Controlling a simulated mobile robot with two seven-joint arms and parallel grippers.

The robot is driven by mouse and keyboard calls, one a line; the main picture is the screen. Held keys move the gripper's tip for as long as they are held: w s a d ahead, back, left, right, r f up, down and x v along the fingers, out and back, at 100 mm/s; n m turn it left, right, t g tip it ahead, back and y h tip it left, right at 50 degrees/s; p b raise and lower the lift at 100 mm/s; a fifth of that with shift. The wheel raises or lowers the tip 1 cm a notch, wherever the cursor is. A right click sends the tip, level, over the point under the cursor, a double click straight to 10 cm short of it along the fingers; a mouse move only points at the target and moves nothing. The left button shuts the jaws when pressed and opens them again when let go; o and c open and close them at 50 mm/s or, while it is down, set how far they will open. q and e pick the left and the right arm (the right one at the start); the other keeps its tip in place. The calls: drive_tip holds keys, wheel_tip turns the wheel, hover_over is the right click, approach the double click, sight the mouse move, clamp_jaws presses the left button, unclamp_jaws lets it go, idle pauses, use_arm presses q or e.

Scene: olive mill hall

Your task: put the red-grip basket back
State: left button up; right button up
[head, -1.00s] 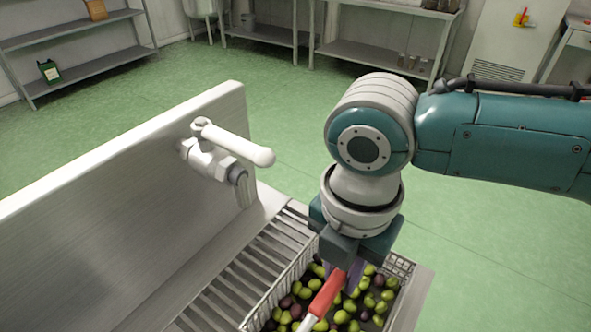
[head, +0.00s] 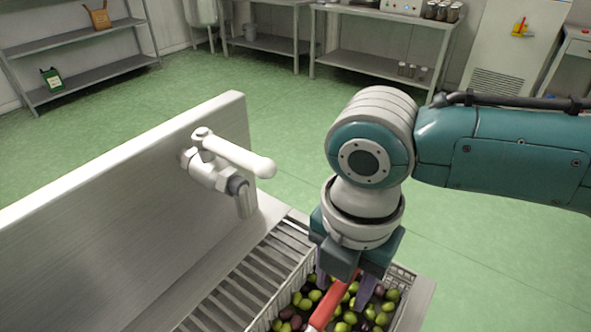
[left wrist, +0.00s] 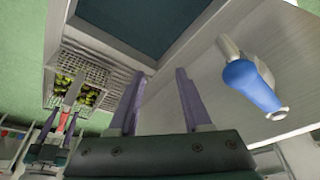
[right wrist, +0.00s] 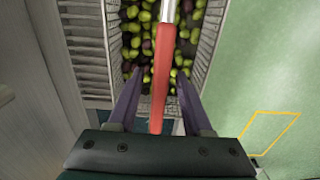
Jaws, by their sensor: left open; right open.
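The wire basket (head: 402,277) holds green and dark olives and stands at the end of the slatted drainboard (head: 248,283). Its red grip (head: 333,303) points up toward my right gripper (head: 345,284). In the right wrist view the red grip (right wrist: 161,85) lies between the spread fingers of my right gripper (right wrist: 158,90), with gaps on both sides. My left gripper (left wrist: 158,75) is open and empty, away from the basket. The left wrist view also shows the basket (left wrist: 95,68) with the right gripper close to it. The basket's underside is hidden.
A white lever tap (head: 215,170) sticks out from the steel splashback (head: 110,210), left of my right arm. Green floor (head: 480,270) lies open at right.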

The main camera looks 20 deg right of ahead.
wheel_tip(320, 180, up, 12)
drive_tip(key=p, duration=0.1)
drive_tip(key=s+a+m, duration=0.1)
drive_tip(key=a, duration=0.1)
drive_tip(key=s+a+f+m+y, duration=0.1)
drive_tip(key=m, duration=0.1)
drive_tip(key=s+a+f+m+y, duration=0.1)
drive_tip(key=s+a, duration=0.1)
drive_tip(key=shift+s+a+m+t, duration=0.1)
drive_tip(key=shift+a+m+t, duration=0.2)
drive_tip(key=shift+m+t, duration=0.1)
drive_tip(key=s+d+m+t+h, duration=0.1)
drive_tip(key=s+d+m, duration=0.3)
drive_tip(key=m, duration=0.5)
drive_tip(key=s+d+f+m+t, duration=0.1)
drive_tip(key=s+d+m, duration=0.4)
drive_tip(key=m, duration=0.5)
drive_tip(key=shift+d+f+t+h, duration=0.15)
drive_tip(key=shift+d+t+h, duration=0.25)
drive_tip(key=shift+d, duration=0.8)
